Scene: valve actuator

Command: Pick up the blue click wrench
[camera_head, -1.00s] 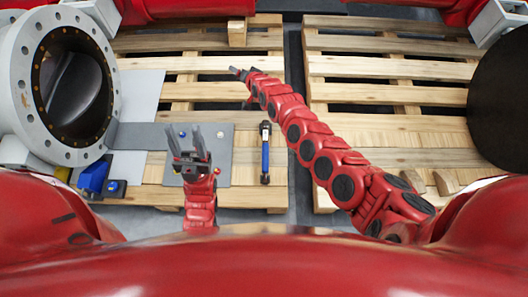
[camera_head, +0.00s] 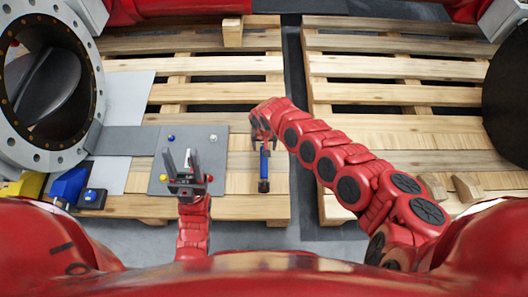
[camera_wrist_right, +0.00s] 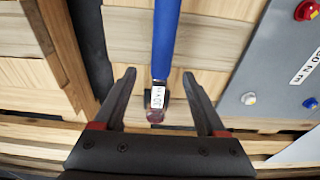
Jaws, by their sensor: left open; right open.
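The blue click wrench (camera_head: 264,165) lies on the left wooden pallet, to the right of the grey plate. My right gripper (camera_head: 262,136) is over its far end in the head view, partly hiding it. My left gripper (camera_head: 182,160) is open and empty above the grey plate, left of the wrench.
The grey plate (camera_head: 215,165) with several coloured knobs lies on the left pallet (camera_head: 225,207). A big flanged valve (camera_head: 85,130) stands at the left. A blue block (camera_head: 70,183) is at the front left. The right pallet (camera_head: 400,92) is mostly bare.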

